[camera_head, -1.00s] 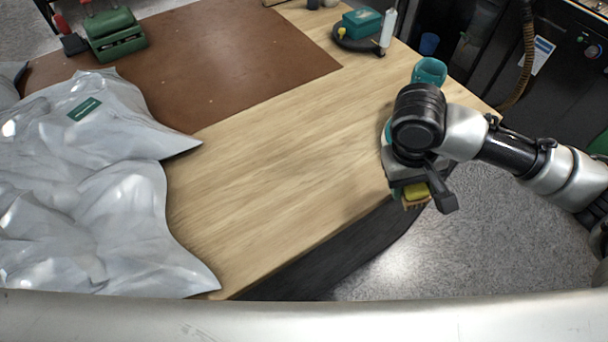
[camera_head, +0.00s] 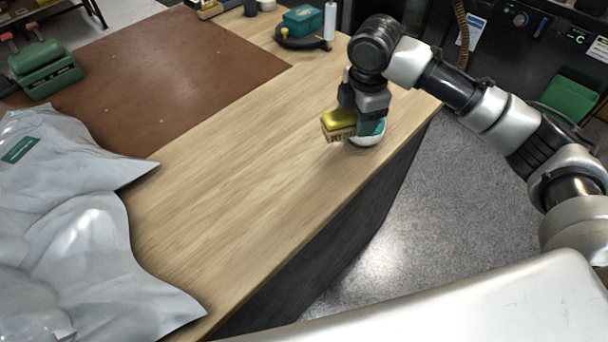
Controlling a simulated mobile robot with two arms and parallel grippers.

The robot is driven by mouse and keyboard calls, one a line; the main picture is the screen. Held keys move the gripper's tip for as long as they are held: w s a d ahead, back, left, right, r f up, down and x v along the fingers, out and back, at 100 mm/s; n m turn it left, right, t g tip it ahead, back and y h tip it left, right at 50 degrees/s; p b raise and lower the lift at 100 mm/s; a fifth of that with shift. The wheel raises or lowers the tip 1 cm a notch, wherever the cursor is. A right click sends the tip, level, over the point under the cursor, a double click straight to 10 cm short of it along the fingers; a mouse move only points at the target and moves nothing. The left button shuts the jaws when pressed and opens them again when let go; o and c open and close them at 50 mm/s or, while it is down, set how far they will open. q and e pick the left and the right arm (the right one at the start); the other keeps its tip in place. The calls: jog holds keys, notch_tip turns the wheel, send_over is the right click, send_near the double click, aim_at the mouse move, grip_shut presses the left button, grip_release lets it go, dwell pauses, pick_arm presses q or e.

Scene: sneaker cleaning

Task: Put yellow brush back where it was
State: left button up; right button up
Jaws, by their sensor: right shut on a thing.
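The yellow brush (camera_head: 338,118), with a yellow top and tan bristles, is in my right gripper (camera_head: 362,112). The gripper is shut on it near the right edge of the wooden table (camera_head: 230,180). The bristles face down, and the brush seems to be held a little above the wood. A white and teal round thing (camera_head: 367,138) shows just behind and below the gripper and is partly hidden by it. My left gripper is not in view.
A silvery plastic sheet (camera_head: 70,230) covers the table's left side. A brown mat (camera_head: 150,80) lies at the back left with a green tool (camera_head: 45,70) on it. A teal box (camera_head: 304,18) and a white bottle (camera_head: 330,20) stand at the back. The middle wood is clear.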

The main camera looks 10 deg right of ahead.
jog(key=w+d+n+b, duration=0.1)
jog(key=w+n, duration=0.2)
jog(key=n, duration=0.2)
jog(key=p, duration=0.3)
send_over(310, 169)
jog(key=shift+n+g, duration=0.3)
notch_tip(310, 169, down, 7)
jog(key=shift+r, duration=0.1)
jog(key=shift+f, duration=2.05)
jog(key=o, duration=0.8)
jog(key=shift+f, duration=0.1)
